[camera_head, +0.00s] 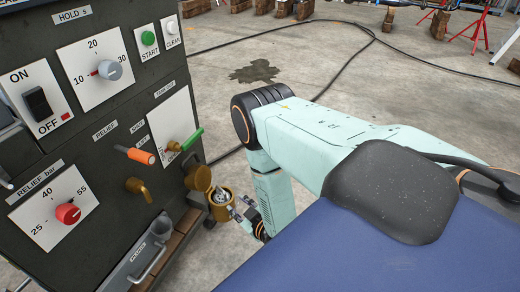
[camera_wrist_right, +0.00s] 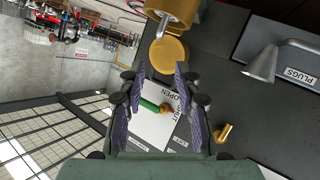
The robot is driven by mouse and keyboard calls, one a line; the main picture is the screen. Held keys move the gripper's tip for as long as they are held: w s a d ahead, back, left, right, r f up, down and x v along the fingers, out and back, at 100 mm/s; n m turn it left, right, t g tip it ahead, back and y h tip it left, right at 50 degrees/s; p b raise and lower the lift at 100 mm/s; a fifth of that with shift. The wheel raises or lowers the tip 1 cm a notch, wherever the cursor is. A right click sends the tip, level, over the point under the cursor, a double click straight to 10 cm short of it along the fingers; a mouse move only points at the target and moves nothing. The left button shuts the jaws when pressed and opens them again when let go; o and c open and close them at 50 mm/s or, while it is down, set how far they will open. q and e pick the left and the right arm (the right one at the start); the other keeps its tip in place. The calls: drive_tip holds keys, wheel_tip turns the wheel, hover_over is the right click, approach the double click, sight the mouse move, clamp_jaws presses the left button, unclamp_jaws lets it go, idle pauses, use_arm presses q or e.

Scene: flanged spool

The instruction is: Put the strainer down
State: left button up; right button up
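A brass cup-shaped fitting (camera_head: 221,206) stands out from the dark machine's front, with something grey and metallic in its mouth. I cannot tell whether that grey piece is the strainer; no strainer shows clearly elsewhere. The fitting also shows at the top of the right wrist view (camera_wrist_right: 181,10), with a pale metal end in it. My right gripper (camera_head: 240,207) is beside the fitting, on its right in the head view. In the right wrist view its two purple-padded fingers (camera_wrist_right: 160,78) are apart, with nothing seen held between them. My left gripper is out of view.
The machine's panel (camera_head: 88,120) fills the left, with knobs, an orange-handled valve (camera_head: 141,156) and a green-handled valve (camera_head: 190,140). A grey bin (camera_head: 135,262) with a handle sits low on its front. Concrete floor with a black cable (camera_head: 330,75) lies open behind my arm.

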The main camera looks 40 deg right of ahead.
drive_tip(key=s+a+f+m+g+y, duration=0.25)
drive_tip(key=s+a+g, duration=0.55)
drive_tip(key=s, duration=0.5)
drive_tip(key=s+a+r+g, duration=0.1)
drive_tip(key=s+g, duration=0.1)
drive_tip(key=s, duration=0.5)
drive_tip(key=s+a+r+g, duration=0.2)
drive_tip(key=s+g, duration=0.1)
drive_tip(key=s, duration=0.5)
drive_tip(key=shift+r+g, duration=0.3)
drive_tip(key=shift+d, duration=0.1)
wheel_tip(320, 180, up, 2)
drive_tip(key=shift+r+p, duration=0.2)
drive_tip(key=shift+p, duration=1)
